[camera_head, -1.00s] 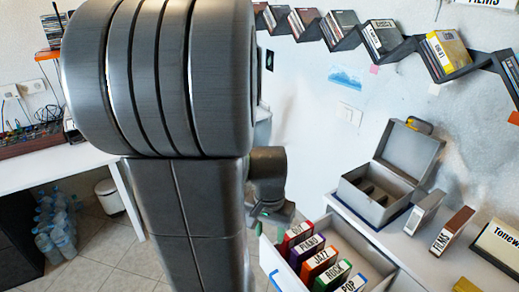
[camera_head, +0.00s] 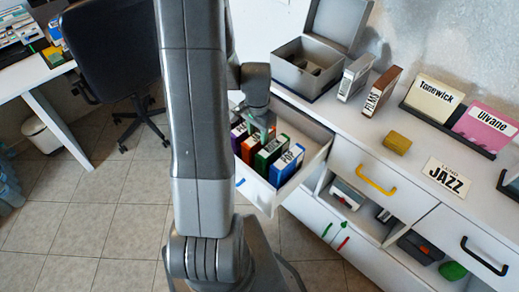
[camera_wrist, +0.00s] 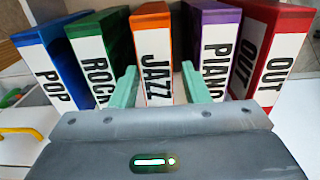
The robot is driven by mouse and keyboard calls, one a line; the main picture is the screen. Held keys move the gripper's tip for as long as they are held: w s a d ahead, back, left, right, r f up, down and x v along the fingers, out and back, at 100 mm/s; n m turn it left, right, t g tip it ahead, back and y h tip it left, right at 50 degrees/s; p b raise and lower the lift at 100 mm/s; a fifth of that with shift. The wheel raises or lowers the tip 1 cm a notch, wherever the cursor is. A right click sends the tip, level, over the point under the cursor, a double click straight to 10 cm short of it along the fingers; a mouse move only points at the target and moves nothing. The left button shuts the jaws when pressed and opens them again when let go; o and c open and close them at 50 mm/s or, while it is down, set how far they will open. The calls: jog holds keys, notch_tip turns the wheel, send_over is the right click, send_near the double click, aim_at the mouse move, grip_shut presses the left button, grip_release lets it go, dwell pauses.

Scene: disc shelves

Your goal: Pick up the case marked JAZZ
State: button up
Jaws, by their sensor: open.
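The JAZZ case (camera_wrist: 152,40) is orange with a white label and stands upright in the middle of a row in the wrist view. My gripper (camera_wrist: 159,68) is open, its two green fingers on either side of the JAZZ label's lower part. One finger is by the ROCK case (camera_wrist: 92,50), the other by the PIANO case (camera_wrist: 211,45). I cannot tell how deep the fingers reach between the cases. In the head view my gripper (camera_head: 262,130) is over the cases in the open drawer (camera_head: 317,158) and hides part of the row, including most of the JAZZ case.
The POP case (camera_wrist: 50,70) and the red OUT case (camera_wrist: 268,55) end the row. On the counter stand an open grey box (camera_head: 300,75), a FILMS case (camera_head: 381,92), a yellow block (camera_head: 397,142) and a LUND JAZZ card (camera_head: 446,176). Closed drawers lie to the right.

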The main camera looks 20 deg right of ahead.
aim_at(259, 145)
jog(key=shift+s+d+f, duration=0.1)
jog(key=shift+f, duration=1.4)
jog(key=shift+d+f, duration=0.1)
jog(key=shift+f, duration=1.4)
jog(key=c, duration=0.9)
jog(key=shift+r, duration=0.15)
